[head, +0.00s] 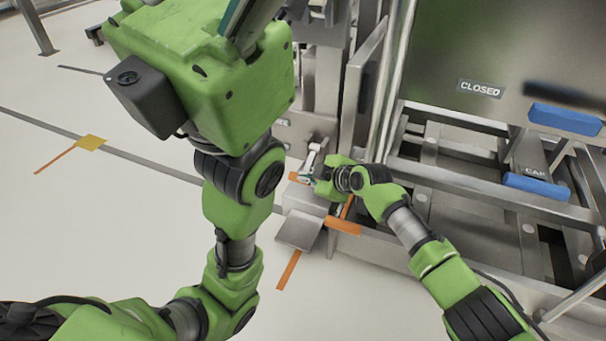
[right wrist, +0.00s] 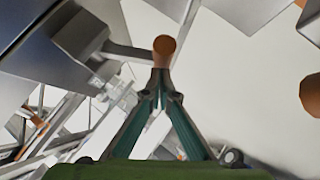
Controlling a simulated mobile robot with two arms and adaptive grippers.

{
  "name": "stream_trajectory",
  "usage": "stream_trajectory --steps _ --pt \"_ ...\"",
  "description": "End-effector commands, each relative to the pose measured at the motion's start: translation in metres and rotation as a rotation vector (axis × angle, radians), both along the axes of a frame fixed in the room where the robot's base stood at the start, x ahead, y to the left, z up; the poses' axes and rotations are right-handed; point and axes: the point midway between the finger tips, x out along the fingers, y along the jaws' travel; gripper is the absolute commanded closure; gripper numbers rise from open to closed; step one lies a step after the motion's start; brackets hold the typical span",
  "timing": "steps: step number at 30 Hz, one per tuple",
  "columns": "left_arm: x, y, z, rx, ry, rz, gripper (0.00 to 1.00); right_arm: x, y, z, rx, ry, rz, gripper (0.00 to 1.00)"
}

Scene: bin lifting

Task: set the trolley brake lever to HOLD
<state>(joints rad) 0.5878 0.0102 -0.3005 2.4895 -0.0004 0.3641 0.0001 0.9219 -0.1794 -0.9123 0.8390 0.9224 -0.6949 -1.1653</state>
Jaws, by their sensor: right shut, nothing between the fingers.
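My right gripper (head: 303,177) is at the low metal housing beside the trolley frame in the head view. In the right wrist view its fingers (right wrist: 162,90) are together, with nothing between them. A round orange-brown knob (right wrist: 164,45) on a grey rod shows just beyond the fingertips; I cannot tell whether they touch. An orange piece (head: 297,177) shows by the fingertips in the head view, probably the same knob on the brake lever. No HOLD mark is readable. My left gripper (head: 250,20) is only partly seen at the top edge, high above the floor.
An orange bar (head: 343,226) sticks out below my right wrist. The steel trolley frame (head: 470,180) fills the right, with blue parts (head: 537,187) and a panel marked CLOSED (head: 480,88). The pale floor at left is clear, with tape marks (head: 90,143).

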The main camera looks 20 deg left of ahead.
Motion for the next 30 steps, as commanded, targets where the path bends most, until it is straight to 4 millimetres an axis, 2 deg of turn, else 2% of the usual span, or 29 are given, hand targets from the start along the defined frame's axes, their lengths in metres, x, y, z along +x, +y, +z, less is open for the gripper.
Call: stream_trajectory --steps 11,30 --pt "0.0 0.0 0.0 0.001 0.0 0.001 0.07 -0.006 -0.013 0.01 0.001 -0.001 0.001 1.0" --pt "0.0 0.0 0.0 0.0 0.0 0.001 0.07 -0.046 -0.077 0.064 0.0 0.001 -0.001 1.0"
